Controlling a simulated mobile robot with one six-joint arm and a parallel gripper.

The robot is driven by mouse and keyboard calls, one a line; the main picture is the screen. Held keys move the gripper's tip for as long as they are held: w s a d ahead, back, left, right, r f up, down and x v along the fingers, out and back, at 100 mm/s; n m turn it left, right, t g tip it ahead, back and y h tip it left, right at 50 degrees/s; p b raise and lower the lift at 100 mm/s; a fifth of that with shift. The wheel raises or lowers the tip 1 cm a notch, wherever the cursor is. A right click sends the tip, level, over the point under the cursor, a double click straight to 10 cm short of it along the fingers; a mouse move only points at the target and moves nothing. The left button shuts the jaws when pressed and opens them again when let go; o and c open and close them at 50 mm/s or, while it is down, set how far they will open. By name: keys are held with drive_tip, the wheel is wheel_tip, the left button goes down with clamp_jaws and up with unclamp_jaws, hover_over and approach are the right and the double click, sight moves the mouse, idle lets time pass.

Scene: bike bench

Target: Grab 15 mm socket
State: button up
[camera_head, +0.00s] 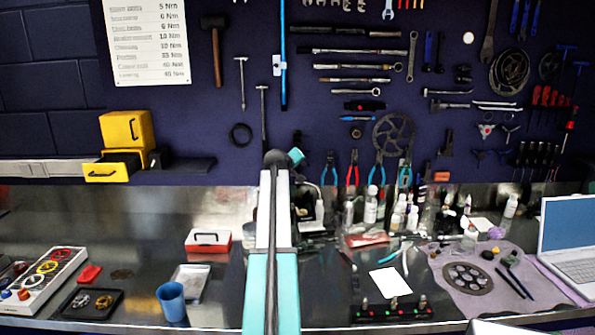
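I cannot pick out a socket marked 15 mm; no size marks are readable at this scale. A dark rail (392,311) with small pieces, some red and green, lies at the bench's front edge, right of centre. These may be sockets, but I cannot tell. A white and teal part of my own body stands upright in the middle of the view and hides the bench behind it. My gripper's fingers are not visible.
The metal bench (130,225) holds a blue cup (171,302), a red-white box (208,241), a black tray (92,303), bottles (371,205), a white sheet (390,282), a mat with a chainring (468,278) and a laptop (567,235). Tools hang on the dark wall. The back left is fairly clear.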

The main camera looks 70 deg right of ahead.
clamp_jaws()
drive_tip(key=shift+r+b, duration=0.15)
drive_tip(key=shift+b, duration=0.2)
drive_tip(key=shift+a+r, duration=0.15)
drive_tip(key=s+a+b, duration=0.2)
drive_tip(key=s+a, duration=0.1)
drive_tip(key=a, duration=0.5)
drive_tip(key=s+a+b, duration=0.1)
drive_tip(key=s+a, duration=0.2)
drive_tip(key=a, duration=0.5)
drive_tip(key=shift+s+a+b, duration=0.25)
drive_tip(key=shift+b, duration=0.1)
idle(0.4)
